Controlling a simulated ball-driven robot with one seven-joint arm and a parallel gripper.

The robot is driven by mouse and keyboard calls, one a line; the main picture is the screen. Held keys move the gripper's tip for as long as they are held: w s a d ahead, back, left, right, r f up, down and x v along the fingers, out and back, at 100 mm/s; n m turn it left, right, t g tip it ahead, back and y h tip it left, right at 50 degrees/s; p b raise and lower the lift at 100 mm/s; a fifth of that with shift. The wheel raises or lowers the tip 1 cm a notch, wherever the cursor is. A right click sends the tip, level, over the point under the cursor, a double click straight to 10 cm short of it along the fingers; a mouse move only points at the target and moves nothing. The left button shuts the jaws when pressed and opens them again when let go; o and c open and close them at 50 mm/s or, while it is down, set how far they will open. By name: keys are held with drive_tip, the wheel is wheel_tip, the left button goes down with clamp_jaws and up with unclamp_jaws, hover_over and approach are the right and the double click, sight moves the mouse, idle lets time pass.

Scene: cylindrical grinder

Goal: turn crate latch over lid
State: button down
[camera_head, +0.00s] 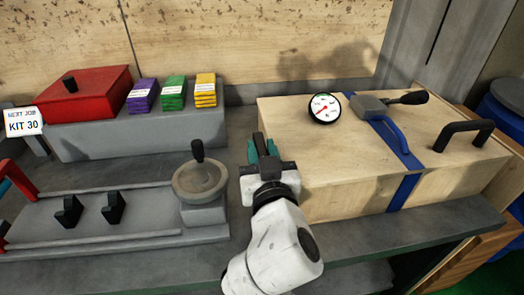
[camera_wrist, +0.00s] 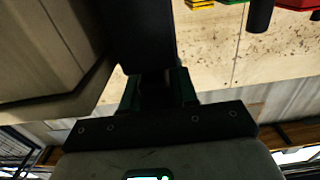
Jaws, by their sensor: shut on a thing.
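The wooden crate (camera_head: 330,185) stands on the bench at the right, with its lid (camera_head: 300,125) on top. My gripper (camera_head: 262,155) is at the crate's left end, its teal fingers shut on a dark upright bar (camera_head: 258,142), apparently the crate latch. The bar stands up beside the lid's left edge, not across it. In the wrist view the dark bar (camera_wrist: 143,35) runs between the green fingers (camera_wrist: 155,90), next to the crate side (camera_wrist: 50,50). The fingers and my wrist hide the bar's lower end and its pivot.
On the lid are a round gauge (camera_head: 324,108), a blue strap (camera_head: 403,192) with a grey lever buckle (camera_head: 368,106), and a black handle (camera_head: 463,135). A handwheel (camera_head: 200,180) with an upright knob stands close left. A red box (camera_head: 85,92) and coloured stacks sit behind.

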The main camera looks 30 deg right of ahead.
drive_tip(key=shift+f+m+h+b, duration=0.15)
drive_tip(key=shift+m+h+b, duration=0.2)
drive_tip(key=shift+b, duration=0.3)
drive_tip(key=shift+f+m+g+h+b, duration=0.1)
drive_tip(key=shift+m+g+h+b, duration=0.5)
drive_tip(key=shift+h+b, duration=0.3)
drive_tip(key=m+g+h+b, duration=0.2)
drive_tip(key=h, duration=0.1)
drive_tip(key=shift+m+h, duration=0.25)
drive_tip(key=m+g+h+b, duration=0.1)
drive_tip(key=m+g, duration=0.1)
drive_tip(key=m+g+h+b, duration=0.1)
drive_tip(key=g+h+b, duration=0.1)
drive_tip(key=m+g+h+b, duration=0.1)
drive_tip(key=m+g+h, duration=0.1)
drive_tip(key=g, duration=0.1)
drive_tip(key=shift+s+d+r+m, duration=0.2)
drive_tip(key=shift+s+d+m, duration=0.1)
drive_tip(key=shift+g+b, duration=0.35)
drive_tip(key=shift+g, duration=0.05)
drive_tip(key=c, duration=1)
unclamp_jaws()
drive_tip(key=shift+o, duration=0.2)
drive_tip(key=v, duration=1.1)
